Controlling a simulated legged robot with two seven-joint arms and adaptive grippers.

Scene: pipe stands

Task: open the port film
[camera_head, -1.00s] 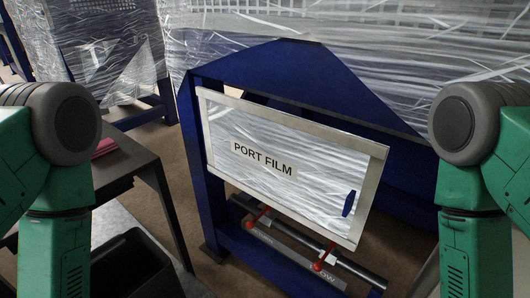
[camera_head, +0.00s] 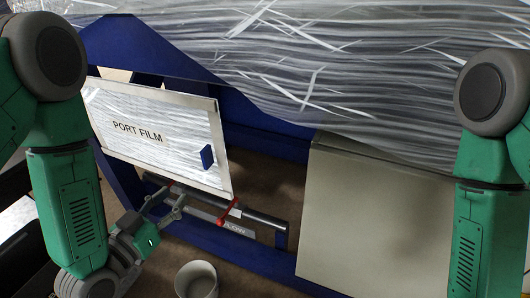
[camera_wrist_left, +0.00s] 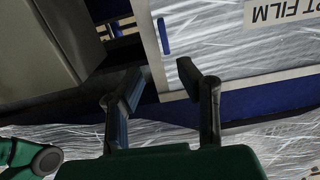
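The port film (camera_head: 150,145) is a framed panel of clear wrinkled film labelled PORT FILM, on the blue stand. It lies flat in its opening as far as I can see. A small blue handle (camera_head: 207,157) sits near its right edge. My left gripper (camera_head: 166,203) is low in front of the panel, below and left of the handle. In the left wrist view, my left gripper (camera_wrist_left: 161,80) is open and empty, with the handle (camera_wrist_left: 164,36) beyond the fingertips and apart from them. My right gripper is not in view; only my right arm shows.
Pipes with red valve levers (camera_head: 228,211) run under the panel. A beige box (camera_head: 370,215) stands right of it. A white bucket (camera_head: 197,281) is on the floor in front. Wrapped film covers the bulk above the blue frame (camera_head: 150,45).

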